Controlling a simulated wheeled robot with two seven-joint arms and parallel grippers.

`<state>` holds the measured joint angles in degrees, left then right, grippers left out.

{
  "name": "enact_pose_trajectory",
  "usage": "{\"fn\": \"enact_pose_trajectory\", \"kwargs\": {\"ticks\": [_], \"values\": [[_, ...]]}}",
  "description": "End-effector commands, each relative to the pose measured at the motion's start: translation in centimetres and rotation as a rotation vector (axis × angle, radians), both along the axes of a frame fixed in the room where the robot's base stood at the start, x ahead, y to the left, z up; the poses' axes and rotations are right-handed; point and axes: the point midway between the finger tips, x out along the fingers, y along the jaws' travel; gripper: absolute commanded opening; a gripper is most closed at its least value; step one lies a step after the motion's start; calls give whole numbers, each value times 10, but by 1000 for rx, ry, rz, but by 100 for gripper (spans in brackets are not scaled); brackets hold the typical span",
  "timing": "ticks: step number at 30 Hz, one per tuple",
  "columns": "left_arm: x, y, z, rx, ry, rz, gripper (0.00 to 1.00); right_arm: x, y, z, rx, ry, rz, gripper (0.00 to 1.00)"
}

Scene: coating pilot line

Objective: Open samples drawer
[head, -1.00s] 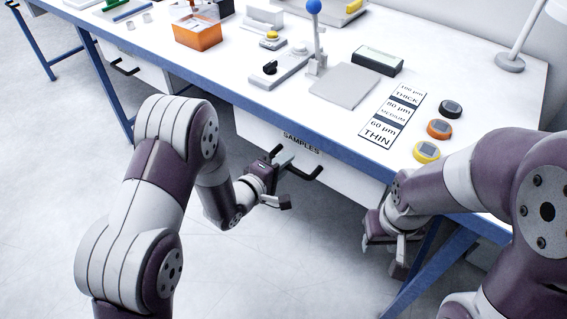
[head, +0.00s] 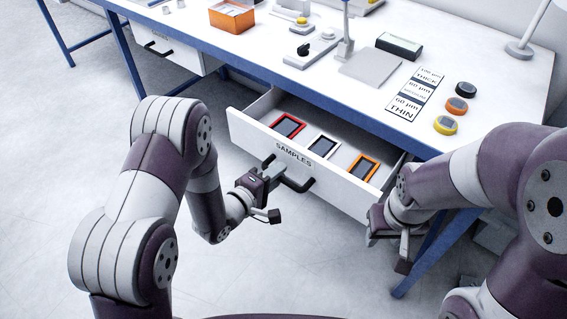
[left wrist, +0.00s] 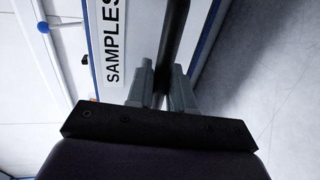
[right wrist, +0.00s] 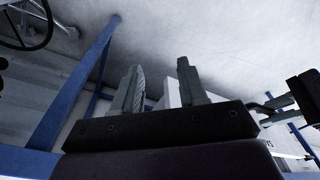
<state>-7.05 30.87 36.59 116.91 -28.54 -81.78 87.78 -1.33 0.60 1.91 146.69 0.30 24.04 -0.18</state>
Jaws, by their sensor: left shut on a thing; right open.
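The samples drawer (head: 237,126) is pulled out from under the white table. Its front carries the label SAMPLES, which also shows in the left wrist view (left wrist: 113,45). Inside lie a red-framed sample (head: 289,126), a white-framed sample (head: 323,147) and an orange-framed sample (head: 363,167). My left gripper (head: 276,172) is shut on the black drawer handle (head: 298,187); in the left wrist view the handle bar (left wrist: 174,40) runs between the fingers. My right gripper (right wrist: 160,80) is open and empty, below the table's right front corner near the drawer's right end.
The blue-edged table (head: 350,115) holds an orange bin (head: 231,16), a thickness card (head: 413,95), several coloured round pucks (head: 457,104) and a black box (head: 399,45). A second drawer (head: 165,48) at the left is shut. Floor in front is clear.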

Motion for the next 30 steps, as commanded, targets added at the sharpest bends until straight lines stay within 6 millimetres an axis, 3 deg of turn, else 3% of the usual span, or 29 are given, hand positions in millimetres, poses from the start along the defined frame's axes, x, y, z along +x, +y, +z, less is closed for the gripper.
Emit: {"fn": "enact_pose_trajectory", "kwargs": {"ticks": [12,29,30], "values": [[-49,36,1,-2,0,1,0,0,0,11,0,0,0,43],[-58,42,0,-1,-2,-1,0,0,0,12,0,0,0,43],[-58,42,0,-1,-2,-1,28,0,0,12,0,0,0,43]]}}
